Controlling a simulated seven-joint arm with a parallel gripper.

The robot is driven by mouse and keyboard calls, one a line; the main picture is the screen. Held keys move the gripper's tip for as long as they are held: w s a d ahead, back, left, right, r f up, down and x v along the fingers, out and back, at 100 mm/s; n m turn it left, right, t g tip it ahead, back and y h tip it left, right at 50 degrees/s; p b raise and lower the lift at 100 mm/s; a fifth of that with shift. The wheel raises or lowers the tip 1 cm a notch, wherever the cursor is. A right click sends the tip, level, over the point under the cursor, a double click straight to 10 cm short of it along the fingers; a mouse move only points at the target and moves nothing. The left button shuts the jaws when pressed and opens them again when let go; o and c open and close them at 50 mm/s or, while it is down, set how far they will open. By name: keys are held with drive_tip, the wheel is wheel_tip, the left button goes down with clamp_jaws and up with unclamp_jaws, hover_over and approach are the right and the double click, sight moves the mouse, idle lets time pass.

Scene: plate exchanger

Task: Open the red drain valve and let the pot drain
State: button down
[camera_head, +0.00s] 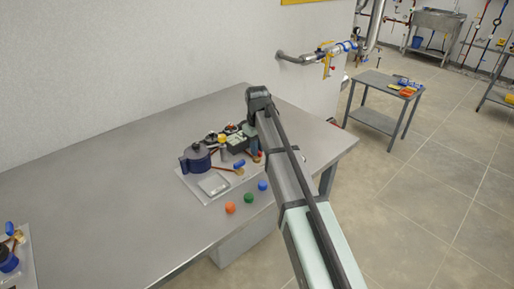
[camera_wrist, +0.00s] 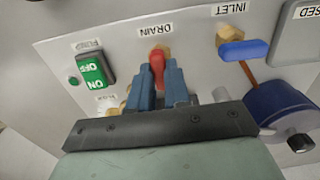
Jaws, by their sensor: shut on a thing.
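The red drain valve handle (camera_wrist: 157,68) shows in the wrist view below the DRAIN label, on a brass fitting. My gripper (camera_wrist: 158,80) is shut on the red handle, with a blue finger on each side of it. The dark blue pot (camera_head: 196,158) stands on the grey base plate (camera_head: 205,193) in the head view. A dark blue round body also shows at the right of the wrist view (camera_wrist: 283,108). In the head view my arm covers part of the rig, and the drain handle and fingertips cannot be made out clearly.
A blue INLET handle (camera_wrist: 243,50) is to the right of the drain, and a green ON/OFF switch (camera_wrist: 93,72) to the left. Orange (camera_head: 230,207), green (camera_head: 248,198) and blue (camera_head: 262,186) balls lie in front of the plate. The table's left middle is clear.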

idle(0.4)
drive_tip(key=c, duration=1.1)
unclamp_jaws()
wheel_tip(320, 180, up, 14)
drive_tip(key=shift+f, duration=0.1)
